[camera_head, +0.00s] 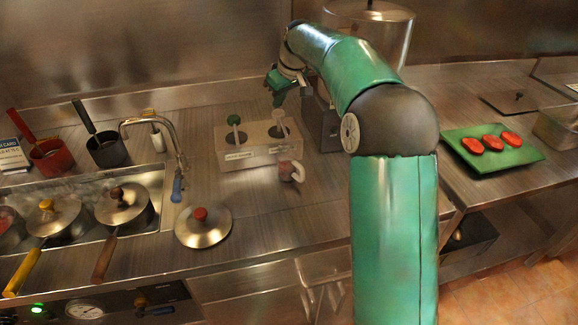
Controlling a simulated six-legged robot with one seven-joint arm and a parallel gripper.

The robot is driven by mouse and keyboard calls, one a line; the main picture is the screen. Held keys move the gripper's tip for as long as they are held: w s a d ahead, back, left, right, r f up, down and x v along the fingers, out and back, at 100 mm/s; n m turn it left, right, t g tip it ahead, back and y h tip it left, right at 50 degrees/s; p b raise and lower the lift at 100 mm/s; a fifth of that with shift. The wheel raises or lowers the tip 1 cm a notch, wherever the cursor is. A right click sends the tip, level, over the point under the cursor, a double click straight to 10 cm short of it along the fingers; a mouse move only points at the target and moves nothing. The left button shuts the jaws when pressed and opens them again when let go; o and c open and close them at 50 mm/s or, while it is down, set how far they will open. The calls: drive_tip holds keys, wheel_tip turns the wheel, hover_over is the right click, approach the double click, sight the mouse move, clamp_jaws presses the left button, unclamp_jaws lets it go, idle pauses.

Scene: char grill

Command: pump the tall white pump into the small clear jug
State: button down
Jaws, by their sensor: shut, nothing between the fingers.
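A metal holder (232,157) stands on the counter with two pumps in it. The right pump (278,116) has a pale, whitish top and rises from a round opening. The left pump (233,121) has a green top. A small jug (288,171) with a pale handle stands in front of the holder's right end; something reddish-brown shows in it. My gripper (276,96) is shut and empty, just above the pale pump top. It points down, and I cannot tell whether it touches the pump.
A lid with a red knob (203,228) lies left of the jug. A faucet (165,128) and lidded pans (122,205) are at the left. A green board (515,157) with red slices is at the right. My arm covers the counter's middle right.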

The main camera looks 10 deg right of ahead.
wheel_tip(320, 180, up, 6)
idle(0.6)
drive_tip(key=s+a+r+m+h, duration=0.1)
drive_tip(key=s+r+m, duration=0.1)
drive_tip(key=s, duration=0.9)
drive_tip(key=s+a+r+m+h, duration=0.1)
drive_tip(key=s+r, duration=0.1)
drive_tip(key=s, duration=1)
drive_tip(key=s+d+f+m, duration=0.1)
drive_tip(key=s+f, duration=0.4)
drive_tip(key=s, duration=0.5)
drive_tip(key=s+f+m+t, duration=0.1)
drive_tip(key=s+f+m, duration=0.1)
drive_tip(key=s+f, duration=0.3)
drive_tip(key=s, duration=0.4)
drive_tip(key=shift+s+d+f+t, duration=0.15)
drive_tip(key=shift+s+d+t, duration=0.15)
drive_tip(key=shift+s+d, duration=0.1)
drive_tip(key=shift+a, duration=0.15)
